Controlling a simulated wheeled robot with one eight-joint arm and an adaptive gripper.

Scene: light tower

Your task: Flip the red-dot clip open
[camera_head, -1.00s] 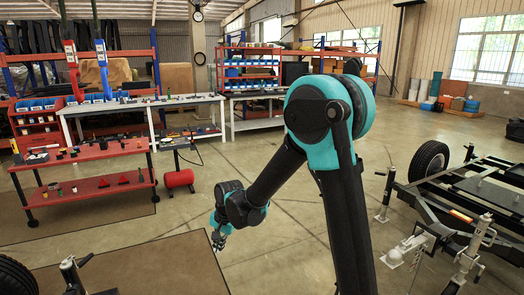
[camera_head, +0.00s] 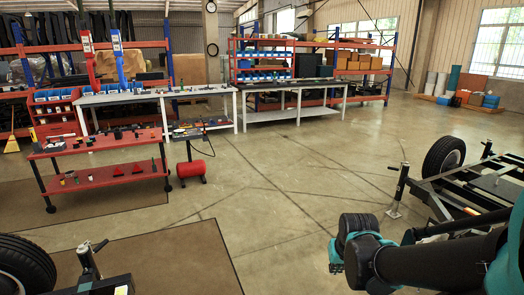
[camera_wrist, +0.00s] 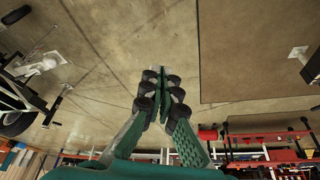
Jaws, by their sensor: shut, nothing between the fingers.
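I cannot make out a clip with a red dot in either view. My gripper (camera_wrist: 162,78) shows in the wrist view, its two fingers together and empty above bare concrete floor. In the head view my arm reaches in from the lower right, and I cannot make out the fingertips there. A black trailer frame (camera_head: 478,188) stands at the right of the head view, partly behind my arm. It also shows at the left edge of the wrist view (camera_wrist: 30,95).
A red two-shelf table (camera_head: 100,145) with small tools stands at the left. A red tank (camera_head: 191,169) and long workbenches (camera_head: 290,113) are behind. A wheel (camera_head: 22,268) and a jack-like part (camera_head: 90,262) are at lower left. The middle floor is clear.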

